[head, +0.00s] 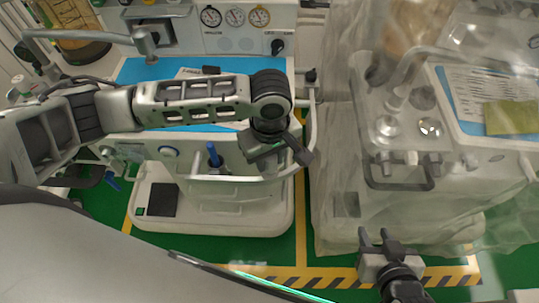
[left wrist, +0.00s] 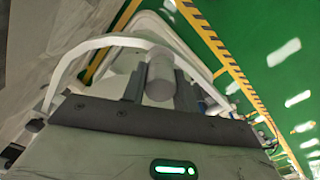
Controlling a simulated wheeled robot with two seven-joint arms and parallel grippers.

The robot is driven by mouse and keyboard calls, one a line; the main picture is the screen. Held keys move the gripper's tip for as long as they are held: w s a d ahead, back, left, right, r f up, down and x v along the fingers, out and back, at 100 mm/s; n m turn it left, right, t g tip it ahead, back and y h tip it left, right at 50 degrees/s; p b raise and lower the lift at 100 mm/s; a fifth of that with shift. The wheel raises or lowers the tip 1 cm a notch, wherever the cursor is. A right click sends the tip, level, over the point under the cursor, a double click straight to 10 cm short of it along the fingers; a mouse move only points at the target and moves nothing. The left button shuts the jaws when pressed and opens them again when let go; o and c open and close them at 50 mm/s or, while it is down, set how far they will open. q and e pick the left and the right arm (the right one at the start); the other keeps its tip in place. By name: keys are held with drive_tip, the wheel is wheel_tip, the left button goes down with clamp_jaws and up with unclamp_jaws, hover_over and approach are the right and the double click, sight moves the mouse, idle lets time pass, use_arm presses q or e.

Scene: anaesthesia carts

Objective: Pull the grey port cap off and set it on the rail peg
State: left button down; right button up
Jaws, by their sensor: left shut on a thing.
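My left gripper (head: 303,148) is at the right front corner of the left cart, by its white rail (head: 240,179). In the left wrist view its fingers (left wrist: 160,88) are shut on a short grey cylinder, the port cap (left wrist: 160,76). The cap's round end faces the camera. The gripper and wrist hide the cap in the head view, and I cannot tell whether it still touches a port behind it. No rail peg can be made out for certain. My right gripper (head: 375,235) is open and empty, low in front of the right cart.
The left cart (head: 265,215) has a blue-handled part (head: 213,155) on its front and a black-topped post (head: 311,76) at its right side. The right cart (head: 350,225) stands under a clear plastic sheet. A narrow strip of green floor (head: 285,246) lies in front.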

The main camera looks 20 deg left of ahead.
use_arm(q)
drive_tip(key=shift+f, duration=0.9)
use_arm(e)
drive_tip(key=shift+f, duration=0.15)
use_arm(q)
drive_tip(key=c, duration=1)
unclamp_jaws()
use_arm(e)
drive_tip(key=shift+d+f, duration=0.1)
use_arm(q)
drive_tip(key=shift+r, duration=0.1)
wheel_tip(320, 180, up, 16)
drive_tip(key=shift+f, duration=0.15)
use_arm(e)
drive_tip(key=shift+s+d+f, duration=0.15)
drive_tip(key=shift+d+f, duration=0.05)
drive_tip(key=shift+f, duration=0.5)
use_arm(q)
drive_tip(key=shift+d, duration=0.1)
